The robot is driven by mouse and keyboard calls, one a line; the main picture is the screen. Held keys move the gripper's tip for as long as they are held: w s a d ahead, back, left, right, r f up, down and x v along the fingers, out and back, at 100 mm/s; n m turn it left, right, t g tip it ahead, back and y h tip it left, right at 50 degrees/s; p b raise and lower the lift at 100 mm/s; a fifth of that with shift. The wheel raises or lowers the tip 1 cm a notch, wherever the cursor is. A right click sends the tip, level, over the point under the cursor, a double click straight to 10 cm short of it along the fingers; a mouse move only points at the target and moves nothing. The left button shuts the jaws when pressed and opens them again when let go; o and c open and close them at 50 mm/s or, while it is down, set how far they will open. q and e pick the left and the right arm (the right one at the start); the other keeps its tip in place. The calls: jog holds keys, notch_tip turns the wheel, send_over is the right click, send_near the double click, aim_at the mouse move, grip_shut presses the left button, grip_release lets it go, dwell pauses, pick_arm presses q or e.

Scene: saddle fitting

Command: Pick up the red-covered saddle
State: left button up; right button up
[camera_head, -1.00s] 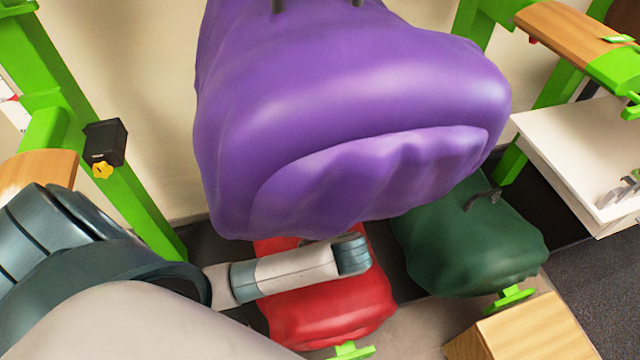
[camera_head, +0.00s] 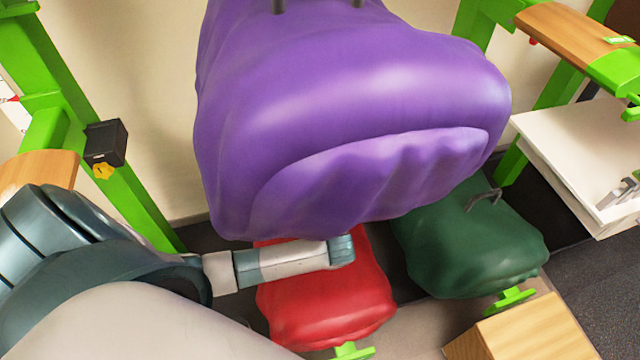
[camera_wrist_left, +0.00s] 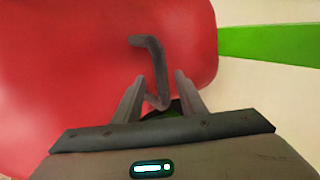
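The red-covered saddle (camera_head: 330,305) sits low on a green support, partly hidden by the purple saddle and my left arm. In the left wrist view its red cover (camera_wrist_left: 70,60) fills the left and middle. A dark bent handle (camera_wrist_left: 157,62) stands out from the cover. My left gripper (camera_wrist_left: 160,90) is open, its two fingers spread, with the handle's near part showing between them. I cannot tell whether they touch it. In the head view my left arm reaches across the red saddle, and its fingers are hidden. My right gripper is in neither view.
A large purple-covered saddle (camera_head: 350,120) hangs close above the red one. A green-covered saddle (camera_head: 475,245) with a handle is to the right. A wooden block (camera_head: 530,330) is at the lower right. A green frame post (camera_head: 60,100) stands at the left, and a white table (camera_head: 580,150) at the right.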

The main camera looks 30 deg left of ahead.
pick_arm(q)
jog(key=shift+a+f, duration=0.1)
jog(key=shift+f, duration=0.15)
jog(key=shift+w+a+f, duration=0.1)
